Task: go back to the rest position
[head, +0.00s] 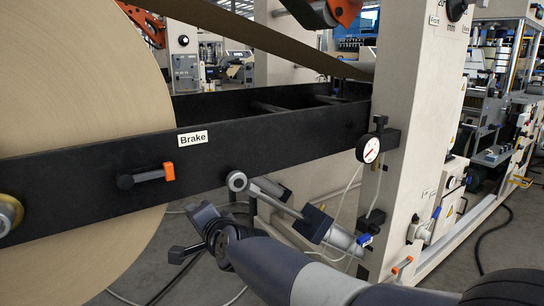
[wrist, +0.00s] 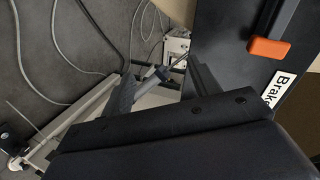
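My gripper (head: 190,234) is below the black beam, with its two fingers apart and nothing between them. In the wrist view its fingers (wrist: 163,86) also stand apart, one on each side of a view down to the floor. The brake lever (head: 148,176), black with an orange tip, lies nearly level on the beam, above my gripper and apart from it. Its orange end (wrist: 268,50) shows at the upper right of the wrist view. The "Brake" label (head: 193,138) is above and right of the lever.
A large kraft roll (head: 80,95) fills the left. The black beam (head: 270,147) runs to a pale machine column (head: 408,120) with a round gauge (head: 368,148). A cylinder (head: 340,238) slants below the beam, close to my arm. Loose cables (wrist: 70,35) lie on the floor.

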